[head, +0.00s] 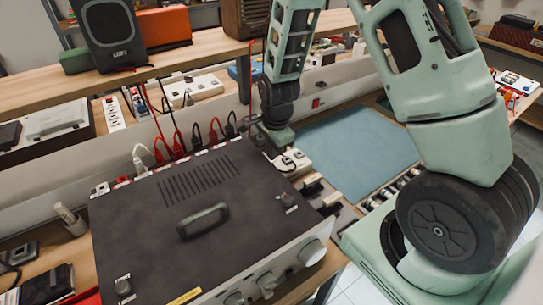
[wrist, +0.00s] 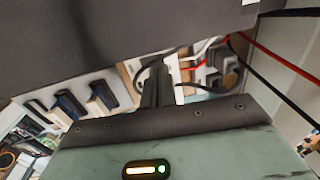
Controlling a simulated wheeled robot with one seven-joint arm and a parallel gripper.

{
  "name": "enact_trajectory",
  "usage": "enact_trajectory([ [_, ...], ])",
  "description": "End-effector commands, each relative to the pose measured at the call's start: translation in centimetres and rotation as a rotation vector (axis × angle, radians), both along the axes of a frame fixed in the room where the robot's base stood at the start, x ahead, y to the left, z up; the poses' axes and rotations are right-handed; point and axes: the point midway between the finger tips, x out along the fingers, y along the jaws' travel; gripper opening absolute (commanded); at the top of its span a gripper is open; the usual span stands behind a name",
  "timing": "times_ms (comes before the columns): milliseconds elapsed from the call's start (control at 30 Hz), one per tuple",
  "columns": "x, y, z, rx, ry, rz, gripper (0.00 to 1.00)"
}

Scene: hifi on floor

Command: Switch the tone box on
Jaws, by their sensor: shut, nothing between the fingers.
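The dark box with a carry handle (head: 150,220), which I take for the tone box, sits on the bench at lower left in the head view. It has a row of knobs on its front panel and small fittings on its top. Its dark surface probably fills the top of the wrist view (wrist: 90,45). My gripper is beyond the box's far right corner in the head view, its fingers mostly hidden there. In the wrist view my gripper (wrist: 157,88) shows shut and empty, close to the dark surface; I cannot tell whether it touches.
Red, white and black plugs with cables (head: 180,147) line the box's back edge. A white socket block (head: 291,162) stands at its far right. A blue-grey mat (head: 360,150) lies clear behind. A shelf (head: 205,48) with a speaker (head: 112,32) runs above the bench.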

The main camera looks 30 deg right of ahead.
Motion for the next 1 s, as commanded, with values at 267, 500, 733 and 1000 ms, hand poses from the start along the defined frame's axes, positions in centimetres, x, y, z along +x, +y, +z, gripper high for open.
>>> enact_trajectory([
  [267,0.3,0.0,-2.5,0.000,0.001,0.000,0.00],
  [500,0.4,0.0,-2.9,0.000,-0.001,-0.001,0.00],
  [733,0.4,0.0,-3.0,-0.001,0.009,-0.001,0.00],
  [1000,0.5,-0.1,-3.3,-0.002,0.034,-0.003,0.00],
])
